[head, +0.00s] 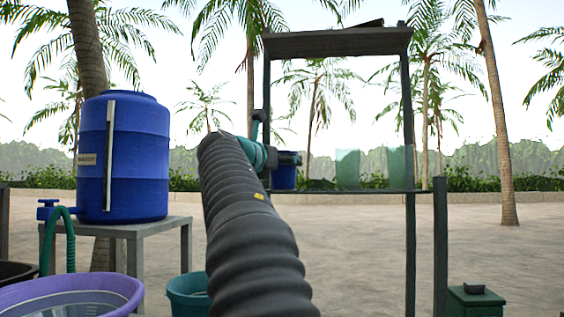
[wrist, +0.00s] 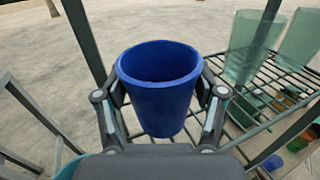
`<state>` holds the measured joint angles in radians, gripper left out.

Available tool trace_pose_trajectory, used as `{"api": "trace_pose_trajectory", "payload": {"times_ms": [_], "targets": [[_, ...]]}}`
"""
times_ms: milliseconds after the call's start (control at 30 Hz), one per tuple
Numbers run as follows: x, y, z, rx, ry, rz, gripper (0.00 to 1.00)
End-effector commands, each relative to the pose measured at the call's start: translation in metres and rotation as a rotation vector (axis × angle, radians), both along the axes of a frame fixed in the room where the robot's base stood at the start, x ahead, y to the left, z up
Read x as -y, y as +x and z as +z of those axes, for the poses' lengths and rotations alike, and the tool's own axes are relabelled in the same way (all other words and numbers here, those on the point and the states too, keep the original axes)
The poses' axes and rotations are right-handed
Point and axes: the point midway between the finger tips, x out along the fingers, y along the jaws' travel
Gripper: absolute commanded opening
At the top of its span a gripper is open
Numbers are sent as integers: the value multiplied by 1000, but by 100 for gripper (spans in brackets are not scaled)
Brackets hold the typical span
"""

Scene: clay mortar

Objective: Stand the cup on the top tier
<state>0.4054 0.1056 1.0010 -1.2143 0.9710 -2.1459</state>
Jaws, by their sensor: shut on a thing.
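A blue cup (wrist: 158,90) is upright between the two fingers of my gripper (wrist: 162,98) in the wrist view. The fingers are shut on its sides. In the head view the cup (head: 284,178) shows partly behind my gripper (head: 290,158), at the left part of the rack. The rack has a dark flat top board (head: 338,42) and a wire shelf (wrist: 280,84) well below it. The cup is near the left end of this shelf; whether its base touches the shelf is hidden.
Two clear greenish tumblers (head: 348,168) (head: 401,166) stand on the wire shelf at the right. Coloured items (wrist: 297,144) lie on a lower level. A blue barrel (head: 124,157) stands on a table at left, with a purple basin (head: 70,296) in front.

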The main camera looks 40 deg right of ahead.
Motion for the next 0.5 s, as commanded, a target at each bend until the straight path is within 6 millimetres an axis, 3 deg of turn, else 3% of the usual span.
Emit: {"api": "trace_pose_trajectory", "payload": {"times_ms": [33, 67, 133, 500], "targets": [[0, 0, -2, 0, 0, 0, 29], [0, 0, -1, 0, 0, 0, 76], [0, 0, -1, 0, 0, 0, 94], [0, 0, 1, 0, 0, 0, 94]]}}
